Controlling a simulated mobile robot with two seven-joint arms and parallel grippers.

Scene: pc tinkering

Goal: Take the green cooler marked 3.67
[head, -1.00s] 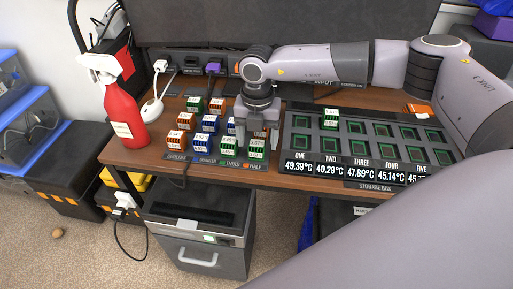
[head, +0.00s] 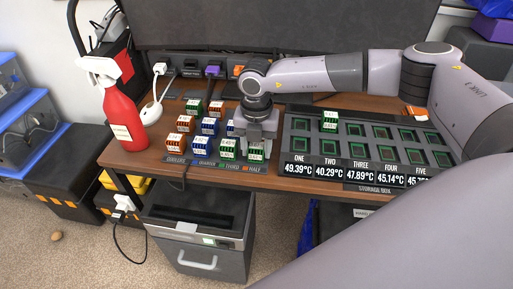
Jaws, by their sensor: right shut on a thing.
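Small coolers with white labels stand in rows on the left part of the wooden desk. They are green, blue and orange. One green cooler (head: 257,155) is at the front right end of the rows, and my right gripper (head: 257,152) is lowered over it from above and shut on it. Another green cooler (head: 228,150) stands just to its left, and one more green cooler (head: 193,106) is at the back. The label numbers are too small to read. My left gripper is out of view.
A black storage box (head: 300,124) with several green-edged slots and temperature readouts lies to the right; one green cooler (head: 329,121) stands in its back row. A red spray bottle (head: 124,118) is at the desk's left end. A power strip runs along the back.

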